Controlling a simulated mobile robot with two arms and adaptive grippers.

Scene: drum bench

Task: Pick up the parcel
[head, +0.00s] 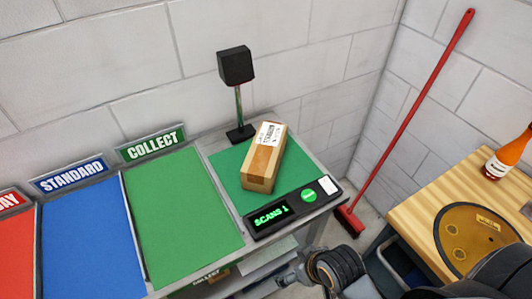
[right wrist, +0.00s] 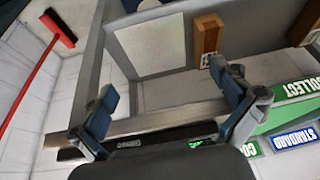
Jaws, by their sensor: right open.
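The parcel (head: 262,160) is a brown cardboard box with a white printed label on top. In the head view it lies on the green scanning mat (head: 222,167), behind the black scanner display. My right gripper (head: 290,279) is low in front of the bench, apart from the parcel. In the right wrist view my right gripper (right wrist: 163,85) shows its two fingers spread wide with nothing between them. A brown box (right wrist: 207,38) shows beyond the fingers there; I cannot tell whether it is the same parcel. My left gripper is not in view.
The display (head: 291,207) reads SCANS 1. A black scanner post (head: 238,95) stands behind the parcel. Green (head: 182,220), blue (head: 88,237) and red mats lie left. A red broom (head: 415,105) leans at right, near a wooden table (head: 412,219) with a bottle (head: 507,156).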

